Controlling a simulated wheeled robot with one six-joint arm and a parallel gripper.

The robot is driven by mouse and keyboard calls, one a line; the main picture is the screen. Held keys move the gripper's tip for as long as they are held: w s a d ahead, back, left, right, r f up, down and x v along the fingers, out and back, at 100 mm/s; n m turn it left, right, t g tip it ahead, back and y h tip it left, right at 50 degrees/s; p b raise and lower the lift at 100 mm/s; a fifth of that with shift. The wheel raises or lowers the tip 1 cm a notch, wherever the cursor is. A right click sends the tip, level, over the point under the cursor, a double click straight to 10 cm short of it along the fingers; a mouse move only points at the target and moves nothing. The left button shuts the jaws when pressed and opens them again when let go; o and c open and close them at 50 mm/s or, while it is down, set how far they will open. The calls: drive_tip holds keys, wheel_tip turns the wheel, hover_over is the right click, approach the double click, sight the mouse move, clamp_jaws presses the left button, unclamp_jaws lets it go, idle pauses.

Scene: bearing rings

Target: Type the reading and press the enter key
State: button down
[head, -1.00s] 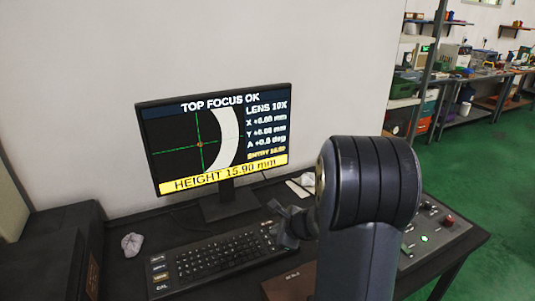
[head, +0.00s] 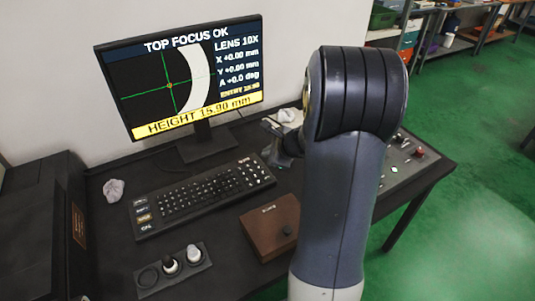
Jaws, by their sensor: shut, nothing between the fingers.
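The monitor (head: 183,77) shows TOP FOCUS OK and a yellow bar reading HEIGHT 15.90 mm. A small yellow ENTRY line at its right seems to read 15.90, but is too small to be sure. My gripper (head: 276,150) is shut and empty, just beyond the keyboard's right end and apparently above the desk. My arm hides part of it. I see no contact with a key.
A brown box (head: 270,226) sits right of the keyboard. A dark holder (head: 172,272) with lens-like pieces stands at the front. A crumpled cloth (head: 113,189) lies at left. A control panel (head: 397,170) with buttons is behind my arm at right.

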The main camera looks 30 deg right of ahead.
sight(267, 178)
drive_tip(key=shift+d+r, duration=0.15)
drive_tip(key=shift+r, duration=0.05)
drive_tip(key=shift+f, duration=0.1)
wheel_tip(267, 178, down, 9)
drive_tip(key=b, duration=0.8)
idle(1.9)
drive_tip(key=shift+f+b, duration=0.25)
drive_tip(key=shift+b, duration=0.2)
drive_tip(key=shift+f+b, duration=0.35)
drive_tip(key=shift+b, duration=0.05)
idle(0.4)
drive_tip(key=shift+r, duration=0.1)
drive_tip(key=shift+r+p, duration=0.65)
drive_tip(key=shift+r, duration=0.05)
